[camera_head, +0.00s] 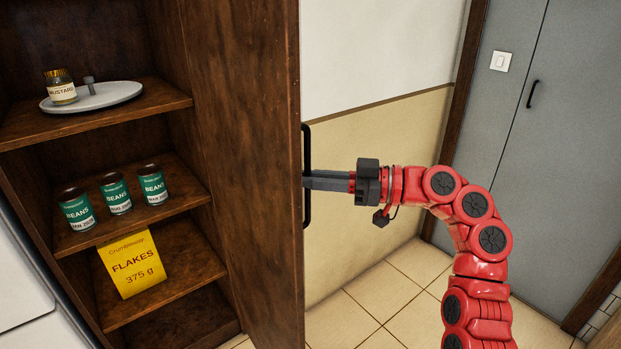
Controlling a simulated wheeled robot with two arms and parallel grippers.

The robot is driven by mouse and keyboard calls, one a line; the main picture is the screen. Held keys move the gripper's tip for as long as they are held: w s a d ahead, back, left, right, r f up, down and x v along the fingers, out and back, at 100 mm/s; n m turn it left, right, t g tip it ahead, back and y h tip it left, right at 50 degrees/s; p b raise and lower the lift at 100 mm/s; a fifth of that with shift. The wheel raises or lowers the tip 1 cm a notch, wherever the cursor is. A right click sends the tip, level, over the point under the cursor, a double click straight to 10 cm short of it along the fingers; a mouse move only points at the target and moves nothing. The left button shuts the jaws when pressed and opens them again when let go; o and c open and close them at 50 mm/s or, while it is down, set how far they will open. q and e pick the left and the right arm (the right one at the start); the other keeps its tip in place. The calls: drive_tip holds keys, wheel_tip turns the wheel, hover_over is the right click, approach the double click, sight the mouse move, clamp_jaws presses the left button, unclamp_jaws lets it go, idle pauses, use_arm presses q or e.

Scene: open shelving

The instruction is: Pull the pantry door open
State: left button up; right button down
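The wooden pantry door (245,130) stands wide open, with its inner face towards me and the shelves beside it in plain view. Its dark vertical handle (307,215) shows past the door's right edge, on the outer side. My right gripper (312,181) comes in from the right, with its fingers close together at the middle of the handle. It looks shut on the handle, though the door edge partly hides the fingertips. My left gripper is not in view.
The pantry shelves (160,98) hold a mustard jar (60,88) on a white round tray (112,95), three green bean cans (116,195) and a yellow flakes packet (132,264). A grey door (555,150) stands at the right. Tiled floor (375,300) lies clear beside the pantry door.

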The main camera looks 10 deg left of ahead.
drive_tip(key=c, duration=0.9)
unclamp_jaws()
drive_tip(key=shift+a, duration=0.2)
drive_tip(key=shift+d, duration=0.1)
drive_tip(key=d, duration=1.7)
drive_tip(key=shift+w+d, duration=0.15)
drive_tip(key=shift+w, duration=0.2)
drive_tip(key=shift+w, duration=0.1)
